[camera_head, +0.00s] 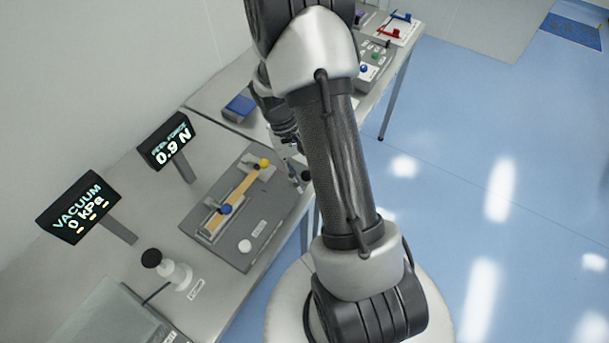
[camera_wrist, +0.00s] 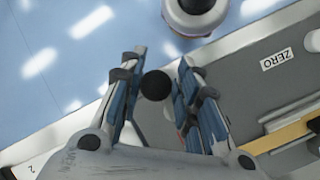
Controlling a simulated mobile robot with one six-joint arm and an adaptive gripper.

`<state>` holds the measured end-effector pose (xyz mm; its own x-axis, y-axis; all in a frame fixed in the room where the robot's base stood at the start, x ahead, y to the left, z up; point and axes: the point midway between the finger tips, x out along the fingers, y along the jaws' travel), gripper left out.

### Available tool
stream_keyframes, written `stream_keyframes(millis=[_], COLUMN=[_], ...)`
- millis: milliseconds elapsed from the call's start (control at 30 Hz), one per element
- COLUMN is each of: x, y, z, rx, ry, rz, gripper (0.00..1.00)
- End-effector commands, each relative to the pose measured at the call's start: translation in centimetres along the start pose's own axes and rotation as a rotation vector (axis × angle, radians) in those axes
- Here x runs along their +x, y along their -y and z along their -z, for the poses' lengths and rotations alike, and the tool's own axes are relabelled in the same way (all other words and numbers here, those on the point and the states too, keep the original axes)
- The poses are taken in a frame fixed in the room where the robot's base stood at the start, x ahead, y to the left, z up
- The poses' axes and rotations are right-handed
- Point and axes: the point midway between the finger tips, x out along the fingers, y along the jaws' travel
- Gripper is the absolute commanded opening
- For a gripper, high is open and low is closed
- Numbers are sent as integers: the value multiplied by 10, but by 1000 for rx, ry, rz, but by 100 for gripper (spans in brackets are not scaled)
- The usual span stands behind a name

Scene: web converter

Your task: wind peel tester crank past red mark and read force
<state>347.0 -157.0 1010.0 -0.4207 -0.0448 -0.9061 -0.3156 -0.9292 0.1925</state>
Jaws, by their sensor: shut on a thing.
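The peel tester is a grey plate (camera_head: 258,226) on the bench, with a tan strip (camera_head: 240,198), a blue knob (camera_head: 226,209) and a yellow knob (camera_head: 264,163). Its display (camera_head: 168,142) reads PEEL FORCE 0.9 N. My gripper (camera_head: 299,178) is at the plate's right edge, partly behind my arm. A round black crank knob (camera_head: 306,176) shows there. In the wrist view the knob (camera_wrist: 155,85) lies between the fingers of my gripper (camera_wrist: 160,75), which are shut on it. The crank arm is mostly hidden, and I cannot make out a red mark.
A vacuum display (camera_head: 77,207) reads 0 kPa. A black-topped white fitting (camera_head: 170,268) stands at the front left. A white button (camera_head: 244,246) is on the plate; a ZERO label (camera_wrist: 277,60) shows in the wrist view. A blue block (camera_head: 239,107) lies behind.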

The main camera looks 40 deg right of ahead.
Motion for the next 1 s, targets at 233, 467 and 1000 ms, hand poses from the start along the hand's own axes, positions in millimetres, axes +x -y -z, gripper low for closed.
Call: stream_keyframes(millis=[233, 467, 1000], x=[-1, -1, -13], y=[-1, -1, 0], z=[2, 2, 2], rx=[2, 2, 1], ry=[-7, -7, -7], rz=[-2, -1, -1], gripper=[6, 40, 46])
